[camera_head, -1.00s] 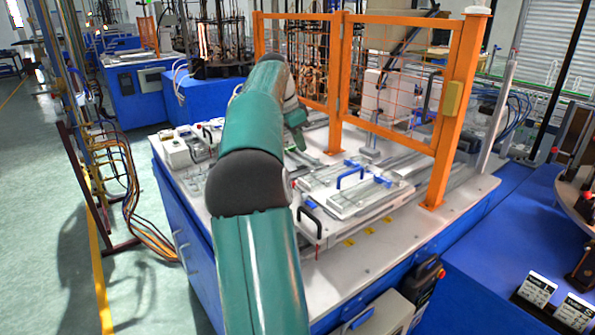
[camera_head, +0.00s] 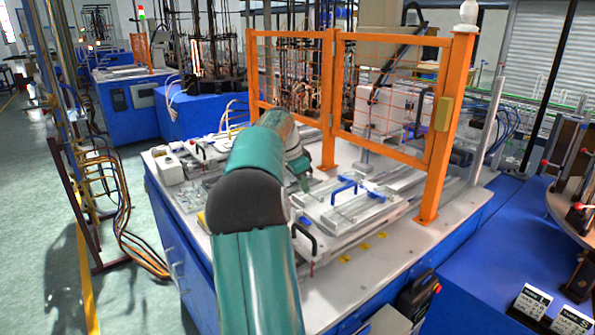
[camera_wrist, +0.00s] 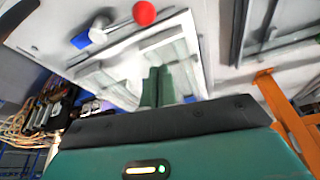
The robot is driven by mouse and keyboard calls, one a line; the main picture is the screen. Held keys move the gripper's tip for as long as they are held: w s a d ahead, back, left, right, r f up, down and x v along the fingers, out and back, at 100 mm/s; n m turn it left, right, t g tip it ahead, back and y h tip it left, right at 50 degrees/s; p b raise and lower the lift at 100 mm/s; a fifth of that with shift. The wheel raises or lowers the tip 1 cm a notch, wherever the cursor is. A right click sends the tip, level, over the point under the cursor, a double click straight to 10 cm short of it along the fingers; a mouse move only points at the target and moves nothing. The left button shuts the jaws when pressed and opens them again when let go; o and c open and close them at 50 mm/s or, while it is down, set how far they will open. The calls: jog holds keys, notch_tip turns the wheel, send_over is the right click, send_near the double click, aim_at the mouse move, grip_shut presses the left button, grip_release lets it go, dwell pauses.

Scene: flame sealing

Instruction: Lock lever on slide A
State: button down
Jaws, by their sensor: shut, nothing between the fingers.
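My gripper (camera_wrist: 158,87) has green fingers pressed together, empty, over a pale slide plate (camera_wrist: 119,91) in the wrist view. A red ball knob (camera_wrist: 144,13) on a thin metal rod and a blue clamp piece (camera_wrist: 84,39) lie beyond the fingertips. Another bit of blue shows beside the fingers. In the head view my gripper (camera_head: 303,178) is just left of the light slide unit (camera_head: 335,215), which carries a blue handle (camera_head: 343,184) and a blue lever piece (camera_head: 372,198). I cannot tell which slide is A, or whether fingers touch the plate.
An orange mesh fence (camera_head: 385,100) stands behind the slides, with its post (camera_head: 447,135) on the right. A black handle (camera_head: 305,238) rises at the slide's front end. The white worktop (camera_head: 385,262) is clear in front.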

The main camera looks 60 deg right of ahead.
aim_at(297, 212)
jog(key=shift+w+a+f, duration=0.4)
jog(key=shift+w+a, duration=0.15)
jog(key=shift+a, duration=0.2)
jog(key=shift+w+a+f, duration=0.35)
jog(key=shift+w+a, duration=0.2)
jog(key=shift+a, duration=0.15)
jog(key=shift+d, duration=0.1)
